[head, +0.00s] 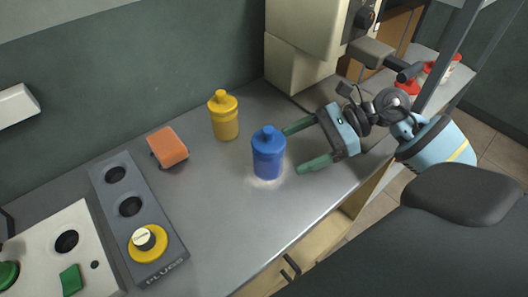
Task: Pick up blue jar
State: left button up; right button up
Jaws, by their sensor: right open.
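The blue jar (268,155) stands upright on the grey counter (226,215), with a narrow cap on top. My right gripper (293,149) is at the jar's right side. Its two green fingers are spread and point left toward the jar. The far finger's tip is close to the jar's upper right side, and I cannot tell whether it touches. The near finger's tip is to the lower right of the jar, apart from it in the picture. Nothing is between the fingers. My left gripper does not show.
A yellow jar (224,116) stands behind and left of the blue one. An orange block (168,147) lies further left. A grey panel with round holes (150,215) and a white control box (88,240) are at left. A beige machine (300,45) stands behind. The front counter is clear.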

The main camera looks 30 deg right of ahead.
aim_at(268, 160)
jog(key=shift+a, duration=0.3)
jog(key=shift+x, duration=0.85)
jog(key=shift+w+d+f+p+x, duration=0.1)
jog(key=shift+p+x, duration=0.1)
jog(key=shift+x, duration=0.55)
jog(key=shift+w+d+f+p+x, duration=0.1)
jog(key=shift+p+x, duration=0.1)
jog(key=shift+x, duration=0.55)
jog(key=shift+w+d+f+p+x, duration=0.1)
jog(key=shift+p+x, duration=0.1)
jog(key=shift+x, duration=0.55)
jog(key=shift+w+a+f, duration=0.15)
jog(key=shift+a+f, duration=0.15)
jog(key=shift+a, duration=0.2)
jog(key=shift+c, duration=0.5)
jog(key=c, duration=1.1)
jog(key=shift+c, duration=0.2)
jog(key=shift+r, duration=0.1)
